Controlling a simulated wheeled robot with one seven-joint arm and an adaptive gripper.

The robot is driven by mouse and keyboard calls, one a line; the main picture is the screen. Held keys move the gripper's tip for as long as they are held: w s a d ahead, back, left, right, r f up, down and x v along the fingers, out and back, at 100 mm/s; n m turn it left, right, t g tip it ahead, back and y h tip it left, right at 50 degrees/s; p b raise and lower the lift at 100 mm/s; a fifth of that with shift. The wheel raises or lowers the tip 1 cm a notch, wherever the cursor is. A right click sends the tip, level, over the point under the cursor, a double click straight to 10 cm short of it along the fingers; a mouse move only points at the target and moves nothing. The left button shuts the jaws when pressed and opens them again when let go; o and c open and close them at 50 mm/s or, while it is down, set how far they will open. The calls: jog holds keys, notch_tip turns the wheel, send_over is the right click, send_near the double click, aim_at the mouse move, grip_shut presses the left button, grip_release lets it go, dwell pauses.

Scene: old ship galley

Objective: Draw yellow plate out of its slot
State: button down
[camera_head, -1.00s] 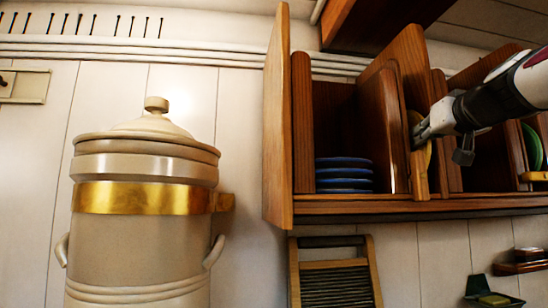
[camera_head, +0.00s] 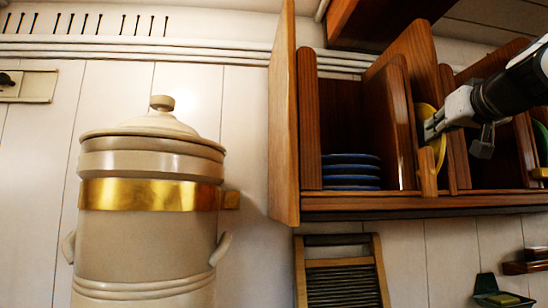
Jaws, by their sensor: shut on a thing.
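The yellow plate (camera_head: 438,150) stands on edge in a narrow slot of the wooden rack (camera_head: 400,202), between upright wooden dividers. My gripper (camera_head: 432,128) comes in from the right and is shut on the plate's near edge. The plate's upper left part and a strip below the gripper show. The rest is hidden by a short wooden post in front, the dividers and my gripper.
Several blue plates (camera_head: 350,172) lie stacked in the left compartment. A green plate (camera_head: 541,141) stands in a slot at the right edge. A large cream urn (camera_head: 147,240) stands left. A washboard (camera_head: 342,272) hangs below the rack. Wooden dividers flank my gripper closely.

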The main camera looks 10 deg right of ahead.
jog(key=shift+s+r, duration=0.15)
jog(key=shift+s, duration=1.05)
jog(key=c, duration=1.4)
grip_release()
jog(key=shift+s+b, duration=0.1)
jog(key=shift+b, duration=0.2)
jog(key=s+b, duration=0.1)
jog(key=s, duration=0.5)
jog(key=shift+s+d, duration=0.15)
jog(key=shift+s, duration=0.2)
jog(key=shift+c, duration=0.4)
